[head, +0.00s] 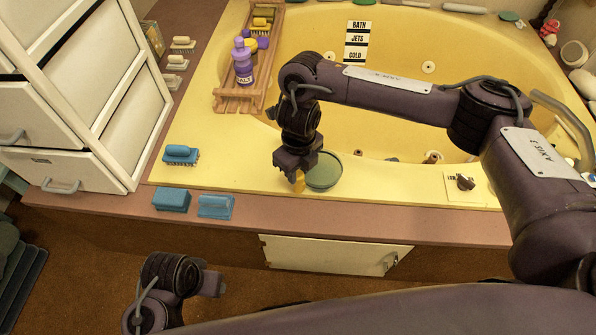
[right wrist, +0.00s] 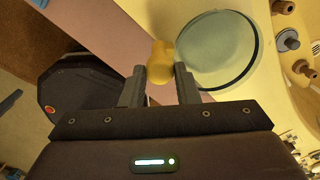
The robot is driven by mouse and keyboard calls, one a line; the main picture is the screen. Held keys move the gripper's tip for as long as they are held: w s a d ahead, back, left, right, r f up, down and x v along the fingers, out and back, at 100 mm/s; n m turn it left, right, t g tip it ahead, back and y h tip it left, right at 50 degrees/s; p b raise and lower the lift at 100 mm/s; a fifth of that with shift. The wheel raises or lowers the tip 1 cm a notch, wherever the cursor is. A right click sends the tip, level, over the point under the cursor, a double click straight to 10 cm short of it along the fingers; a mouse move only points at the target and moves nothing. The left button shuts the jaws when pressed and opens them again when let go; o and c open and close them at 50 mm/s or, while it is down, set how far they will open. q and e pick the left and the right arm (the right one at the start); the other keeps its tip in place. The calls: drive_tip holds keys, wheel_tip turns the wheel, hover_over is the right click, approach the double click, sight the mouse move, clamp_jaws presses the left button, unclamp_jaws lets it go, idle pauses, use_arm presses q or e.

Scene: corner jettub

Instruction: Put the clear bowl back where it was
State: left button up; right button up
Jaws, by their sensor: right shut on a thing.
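The clear bowl (head: 323,172), round and greenish, is at the front edge of the yellow tub surround; in the right wrist view the bowl (right wrist: 216,48) lies just beyond and right of the fingers. My right gripper (head: 297,178) points down at the bowl's left side. In the right wrist view, my right gripper (right wrist: 160,72) has its fingers on either side of a small rounded yellow thing (right wrist: 160,60), which is close against the bowl's rim. I cannot tell if they touch. My left arm's end (head: 212,284) is low at the left; its fingers are not clear.
A wooden rack (head: 238,99) holds a purple salt bottle (head: 243,64). A control knob (head: 465,182) is at the right. The ledge between bowl and knob is clear.

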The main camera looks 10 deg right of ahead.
drive_tip(key=shift+f, duration=0.15)
drive_tip(key=shift+f, duration=0.15)
drive_tip(key=o, duration=1)
